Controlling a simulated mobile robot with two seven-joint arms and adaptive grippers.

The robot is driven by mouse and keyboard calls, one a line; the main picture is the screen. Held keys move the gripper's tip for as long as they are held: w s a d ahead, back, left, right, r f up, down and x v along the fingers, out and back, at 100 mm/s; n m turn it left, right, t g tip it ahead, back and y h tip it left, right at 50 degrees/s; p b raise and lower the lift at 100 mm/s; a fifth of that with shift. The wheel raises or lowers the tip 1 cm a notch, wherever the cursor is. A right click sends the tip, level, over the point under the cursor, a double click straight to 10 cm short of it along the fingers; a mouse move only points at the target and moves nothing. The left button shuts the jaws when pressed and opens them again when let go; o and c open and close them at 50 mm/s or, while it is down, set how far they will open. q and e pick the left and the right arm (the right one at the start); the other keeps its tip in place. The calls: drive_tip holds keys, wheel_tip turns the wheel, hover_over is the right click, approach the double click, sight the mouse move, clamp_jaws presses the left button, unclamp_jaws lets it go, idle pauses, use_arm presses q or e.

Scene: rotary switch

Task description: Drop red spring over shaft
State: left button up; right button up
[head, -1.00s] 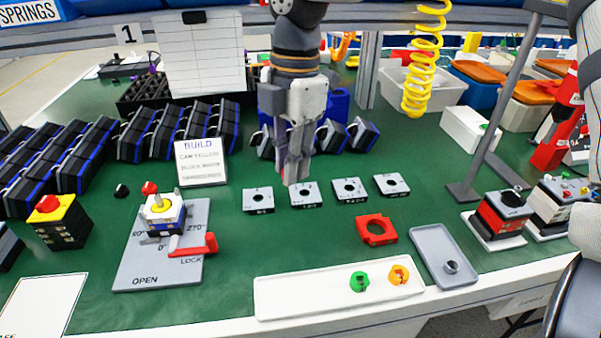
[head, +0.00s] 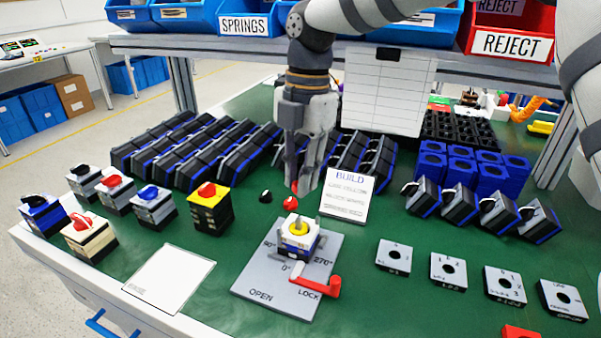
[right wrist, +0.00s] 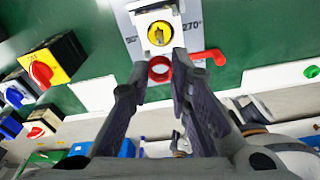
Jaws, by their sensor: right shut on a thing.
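The fixture is a grey plate (head: 270,283) with a white and blue switch body and a yellow part with the shaft (head: 299,228) on top. In the right wrist view the yellow top (right wrist: 160,33) lies just beyond my fingertips. My right gripper (head: 303,188) points down near the back of the fixture. In the right wrist view it (right wrist: 159,75) is shut on a red ring-like piece, the red spring (right wrist: 160,69). The spring appears apart from the shaft; the height gap cannot be told. My left gripper is not in view.
A red lock handle (head: 322,286) projects right of the fixture. A small red piece (head: 291,203) and a black knob (head: 265,196) lie behind it. The BUILD card (head: 347,194) stands close behind right. Finished switches (head: 210,210) stand at left; square plates (head: 448,271) lie at right.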

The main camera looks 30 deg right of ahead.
sight(299, 217)
drive_tip(key=shift+f, duration=2.4)
drive_tip(key=shift+f, duration=0.15)
drive_tip(key=shift+f, duration=1)
drive_tip(key=o, duration=0.8)
drive_tip(key=shift+c, duration=0.2)
